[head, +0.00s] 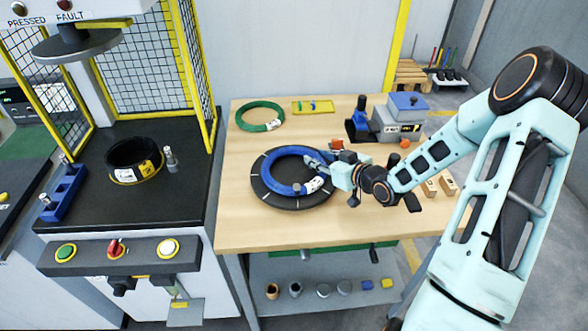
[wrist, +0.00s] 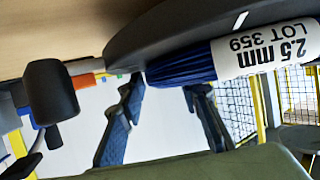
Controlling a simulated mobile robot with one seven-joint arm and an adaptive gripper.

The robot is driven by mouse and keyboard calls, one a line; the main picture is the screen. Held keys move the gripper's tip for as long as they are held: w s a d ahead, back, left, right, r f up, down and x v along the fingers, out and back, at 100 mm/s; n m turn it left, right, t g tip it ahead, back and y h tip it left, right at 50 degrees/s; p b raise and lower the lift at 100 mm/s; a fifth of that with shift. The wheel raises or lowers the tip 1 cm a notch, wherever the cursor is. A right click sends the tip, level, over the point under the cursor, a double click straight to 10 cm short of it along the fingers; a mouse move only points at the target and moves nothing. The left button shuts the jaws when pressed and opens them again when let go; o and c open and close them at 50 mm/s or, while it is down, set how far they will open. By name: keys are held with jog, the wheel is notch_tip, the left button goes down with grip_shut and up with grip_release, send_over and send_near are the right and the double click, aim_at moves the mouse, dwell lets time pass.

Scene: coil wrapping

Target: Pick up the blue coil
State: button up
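The blue coil (head: 264,172) lies on a black round plate (head: 284,203) on the wooden table in the head view. A white label shows on its near right side. In the wrist view the blue coil (wrist: 180,66) is close up, with its label reading "2.5 mm LOT 359". My gripper (head: 312,163) is at the coil's right side in the head view. In the wrist view my gripper (wrist: 166,88) has its two dark fingers apart, with the coil at their tips. I cannot tell whether they touch it.
A green coil (head: 260,115) and a yellow tray (head: 312,107) lie at the back of the table. A grey and blue device (head: 400,118) stands at the back right. Small wooden blocks (head: 447,184) lie at right. A caged machine with a black coil (head: 133,158) stands at left.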

jog(key=shift+f, duration=0.1)
grip_shut()
dwell(0.3)
